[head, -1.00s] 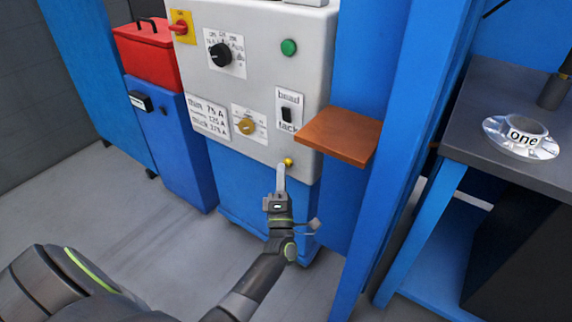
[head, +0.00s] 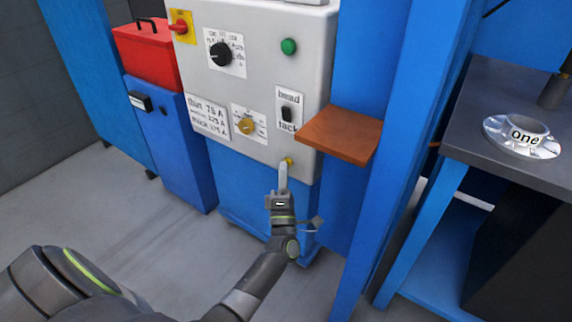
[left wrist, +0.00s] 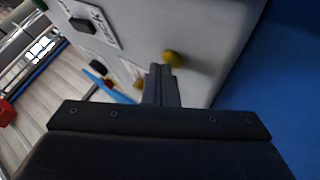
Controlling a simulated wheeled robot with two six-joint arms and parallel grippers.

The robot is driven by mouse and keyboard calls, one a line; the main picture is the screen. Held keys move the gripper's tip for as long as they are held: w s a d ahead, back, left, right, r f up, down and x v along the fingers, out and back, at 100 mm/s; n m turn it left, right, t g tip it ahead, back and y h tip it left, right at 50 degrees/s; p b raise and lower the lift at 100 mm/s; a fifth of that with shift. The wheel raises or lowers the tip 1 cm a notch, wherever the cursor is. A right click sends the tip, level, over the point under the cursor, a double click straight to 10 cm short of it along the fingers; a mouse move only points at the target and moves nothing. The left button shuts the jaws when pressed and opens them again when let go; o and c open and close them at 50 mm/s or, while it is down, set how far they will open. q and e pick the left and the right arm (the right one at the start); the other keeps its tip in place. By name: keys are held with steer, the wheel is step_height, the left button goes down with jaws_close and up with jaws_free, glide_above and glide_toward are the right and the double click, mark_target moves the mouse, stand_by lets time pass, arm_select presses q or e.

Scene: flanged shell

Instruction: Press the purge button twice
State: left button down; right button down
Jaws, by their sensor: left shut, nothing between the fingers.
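The purge button is most likely the small yellow button (head: 290,160) low on the right of the grey machine panel (head: 262,75). It also shows as a yellow knob in the left wrist view (left wrist: 173,58). My left gripper (head: 283,166) is shut and empty, pointing up at the panel's lower edge. Its fingertips are right beside the button in the head view. In the left wrist view the shut fingertips (left wrist: 160,68) lie just below and left of the button; I cannot tell whether they touch it. My right gripper is not in view.
The panel carries a green button (head: 289,46), a black rotary knob (head: 220,54), a yellow knob (head: 246,126), a black rocker switch (head: 286,114) and a red-yellow switch (head: 180,25). A brown shelf (head: 340,135) juts out right of the panel. A flanged part marked "one" (head: 522,134) sits on a dark table.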

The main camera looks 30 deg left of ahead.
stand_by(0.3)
arm_select(q)
steer(key=shift+s+p, duration=0.3)
steer(key=shift+s, duration=0.6)
steer(key=s, duration=0.1)
steer(key=s+p, duration=0.1)
steer(key=s, duration=0.3)
steer(key=shift+a, duration=0.25)
stand_by(0.5)
